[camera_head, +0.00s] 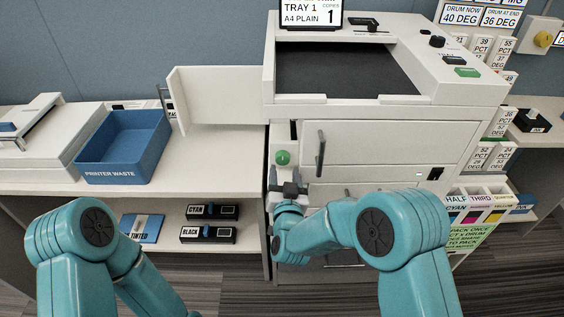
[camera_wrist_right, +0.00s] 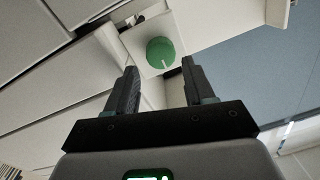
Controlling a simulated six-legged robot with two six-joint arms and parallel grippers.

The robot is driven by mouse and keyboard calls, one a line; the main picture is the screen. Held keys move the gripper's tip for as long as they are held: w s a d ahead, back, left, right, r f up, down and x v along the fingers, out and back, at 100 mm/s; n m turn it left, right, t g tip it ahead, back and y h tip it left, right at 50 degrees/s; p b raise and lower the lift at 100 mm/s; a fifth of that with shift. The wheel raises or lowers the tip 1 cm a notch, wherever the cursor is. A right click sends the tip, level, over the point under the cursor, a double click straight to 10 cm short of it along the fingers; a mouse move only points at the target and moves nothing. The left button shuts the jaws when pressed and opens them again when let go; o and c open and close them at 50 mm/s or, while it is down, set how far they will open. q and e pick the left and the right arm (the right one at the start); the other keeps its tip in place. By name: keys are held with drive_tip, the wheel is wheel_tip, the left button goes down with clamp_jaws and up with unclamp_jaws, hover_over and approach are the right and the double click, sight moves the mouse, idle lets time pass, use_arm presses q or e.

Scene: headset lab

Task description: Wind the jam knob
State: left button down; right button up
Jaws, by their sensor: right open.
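The jam knob (camera_head: 282,157) is a round green knob on the printer's pale front, left of the upper drawer. In the right wrist view the green knob (camera_wrist_right: 160,52) shows a pale pointer line on its face. My right gripper (camera_head: 289,184) is just below the knob in the head view. In the right wrist view my right gripper (camera_wrist_right: 159,78) is open and empty, its two dark fingers apart with the knob beyond and between their tips. The fingers do not appear to touch it. My left arm is at lower left, with its gripper out of view.
The printer (camera_head: 390,110) has a drawer handle (camera_head: 320,155) close to the right of the knob. An open white door panel (camera_head: 220,98) juts left above it. A blue waste bin (camera_head: 123,147) stands on the left counter. Cyan and black cartridges (camera_head: 208,234) lie on the shelf below.

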sight(283, 161)
drive_tip(key=w, duration=0.3)
drive_tip(key=shift+w, duration=0.25)
use_arm(q)
drive_tip(key=shift+d+r, duration=0.2)
use_arm(e)
drive_tip(key=shift+w, duration=0.35)
drive_tip(key=shift+a, duration=0.1)
